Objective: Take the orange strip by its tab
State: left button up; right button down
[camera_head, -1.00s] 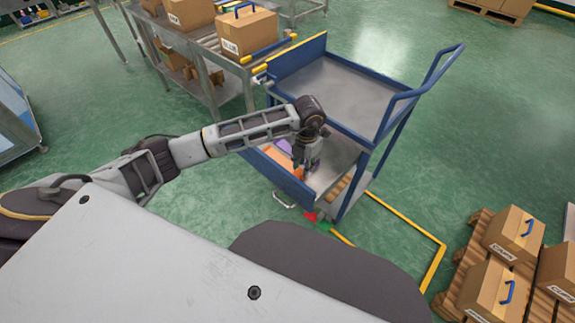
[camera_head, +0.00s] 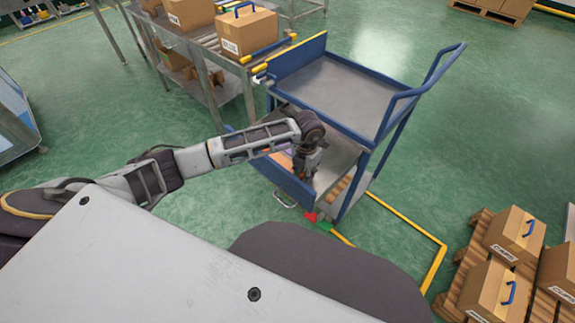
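The orange strip (camera_head: 281,160) shows only in part in the head view. It lies in the lower tray of the blue cart (camera_head: 275,172), partly covered by my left arm. Its tab cannot be made out. My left gripper (camera_head: 304,172) points down into this lower tray, just right of the visible orange. Its fingers are dark and small, so I cannot tell whether they are open or shut, or touching anything. My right gripper is not in view.
The cart's upper shelf (camera_head: 335,90) is empty and close behind my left wrist. A conveyor table with cardboard boxes (camera_head: 247,32) stands behind. A pallet with boxes (camera_head: 514,235) is at lower right. Yellow floor lines (camera_head: 405,216) run right of the cart.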

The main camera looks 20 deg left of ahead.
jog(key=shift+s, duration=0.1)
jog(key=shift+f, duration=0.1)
pick_arm(q)
grip_shut()
dwell(0.4)
jog(key=shift+r, duration=0.1)
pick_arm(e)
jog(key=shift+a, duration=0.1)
